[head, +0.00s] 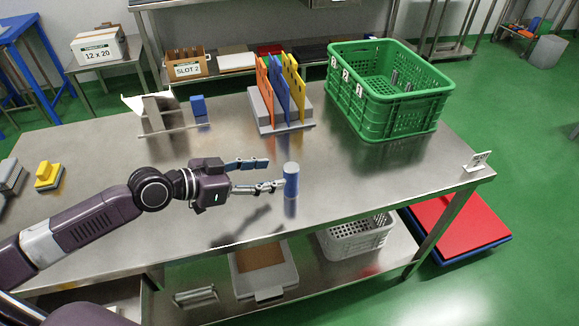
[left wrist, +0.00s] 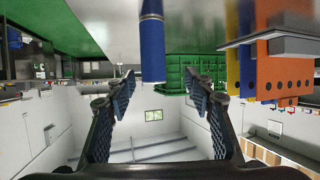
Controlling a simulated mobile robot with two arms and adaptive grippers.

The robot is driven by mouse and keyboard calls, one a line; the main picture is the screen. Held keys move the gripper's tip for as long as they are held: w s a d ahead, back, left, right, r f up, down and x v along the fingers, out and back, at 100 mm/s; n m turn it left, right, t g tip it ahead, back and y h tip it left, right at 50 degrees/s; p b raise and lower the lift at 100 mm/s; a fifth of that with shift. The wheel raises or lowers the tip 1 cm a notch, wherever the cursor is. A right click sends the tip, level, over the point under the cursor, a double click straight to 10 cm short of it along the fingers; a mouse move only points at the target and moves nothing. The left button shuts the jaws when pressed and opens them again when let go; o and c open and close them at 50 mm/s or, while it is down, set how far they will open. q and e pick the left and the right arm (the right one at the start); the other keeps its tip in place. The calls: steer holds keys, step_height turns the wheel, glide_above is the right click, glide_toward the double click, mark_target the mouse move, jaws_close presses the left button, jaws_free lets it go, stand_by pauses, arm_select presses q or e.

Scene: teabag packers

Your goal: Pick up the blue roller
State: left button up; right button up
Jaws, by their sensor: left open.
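The blue roller (head: 291,182) is a short blue cylinder with a pale grey top, standing upright on the steel table (head: 350,190). My left gripper (head: 272,174) reaches in from the left with its fingers apart and empty. In the head view its nearer fingertip overlaps or meets the roller's left side; I cannot tell whether they touch. In the left wrist view, which looks upside down, the roller (left wrist: 152,50) appears between the open fingertips (left wrist: 160,82), closer to the left one. My right gripper is not in view.
Behind the roller stand a grey rack with orange, blue and yellow panels (head: 281,88) and a green crate (head: 400,115). A small blue block (head: 198,105) sits by a grey metal stand (head: 160,112). Yellow and grey blocks (head: 48,176) lie at left.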

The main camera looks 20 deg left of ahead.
mark_target(292, 172)
arm_select(q)
steer(key=shift+w+d+f, duration=0.1)
steer(key=shift+w+d, duration=0.15)
steer(key=shift+d, duration=0.25)
steer(key=shift+w+d+f, duration=0.1)
steer(key=shift+w+d, duration=0.1)
steer(key=shift+d, duration=0.25)
steer(key=shift+w+d+f, duration=0.1)
steer(key=shift+w+d, duration=0.1)
steer(key=shift+w, duration=0.05)
steer(key=x, duration=0.4)
steer(key=shift+w+d, duration=0.15)
steer(key=shift+f, duration=0.1)
steer(key=shift+c, duration=1.4)
steer(key=c, duration=1.1)
jaws_close()
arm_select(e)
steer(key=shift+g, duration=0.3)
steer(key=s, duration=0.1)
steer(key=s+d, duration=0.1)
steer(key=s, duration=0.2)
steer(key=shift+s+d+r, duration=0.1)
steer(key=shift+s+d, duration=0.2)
